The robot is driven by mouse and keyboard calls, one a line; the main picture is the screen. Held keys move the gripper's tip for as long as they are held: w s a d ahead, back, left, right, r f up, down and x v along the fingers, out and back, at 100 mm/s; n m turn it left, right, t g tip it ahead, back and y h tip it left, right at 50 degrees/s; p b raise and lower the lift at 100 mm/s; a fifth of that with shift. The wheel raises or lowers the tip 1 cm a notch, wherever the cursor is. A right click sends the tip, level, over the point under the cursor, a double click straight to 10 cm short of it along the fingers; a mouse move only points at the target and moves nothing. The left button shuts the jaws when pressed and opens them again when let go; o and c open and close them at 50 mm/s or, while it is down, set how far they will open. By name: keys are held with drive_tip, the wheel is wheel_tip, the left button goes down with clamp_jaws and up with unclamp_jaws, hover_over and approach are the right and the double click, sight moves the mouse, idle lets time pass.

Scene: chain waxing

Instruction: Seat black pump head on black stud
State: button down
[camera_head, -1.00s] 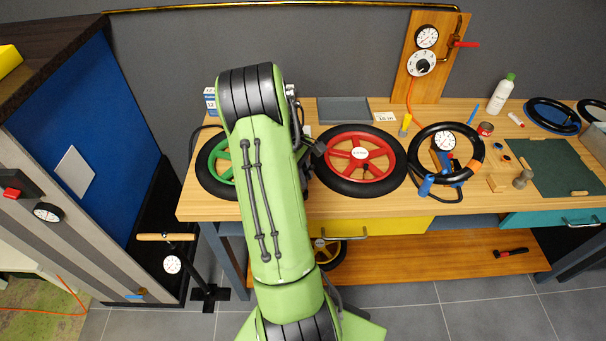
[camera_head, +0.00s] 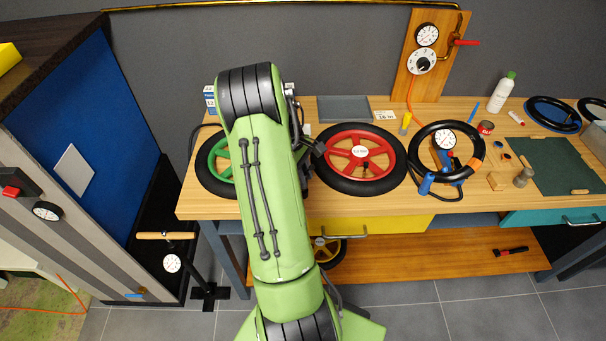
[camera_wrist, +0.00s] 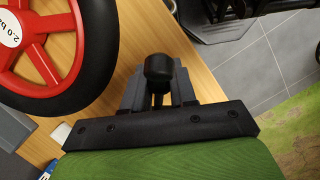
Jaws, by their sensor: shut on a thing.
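The black pump head (camera_wrist: 158,68) is a short dark cylinder between the fingers of my gripper (camera_wrist: 158,84) in the wrist view. My gripper is shut on it, over the wooden bench and close to the bench edge. In the head view my green arm hides most of the gripper and the pump head. I cannot pick out the black stud for sure. A small dark nub (camera_head: 366,168) shows on the lower part of the red wheel (camera_head: 385,157), but I cannot tell what it is. The red wheel's black tyre (camera_wrist: 96,60) lies left of my gripper in the wrist view.
A green wheel (camera_head: 216,162) lies partly behind my arm. A floor pump with a wooden handle (camera_head: 165,236) stands left of the bench. A black ring with a gauge (camera_head: 445,139) lies right of the red wheel. A grey tray (camera_head: 344,109) is at the back.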

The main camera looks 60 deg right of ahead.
drive_tip(key=shift+f+b, duration=0.45)
drive_tip(key=shift+f, duration=0.3)
drive_tip(key=c, duration=0.8)
unclamp_jaws()
drive_tip(key=p+v, duration=0.2)
drive_tip(key=v, duration=1.3)
drive_tip(key=shift+w+r, duration=0.15)
drive_tip(key=shift+r, duration=0.25)
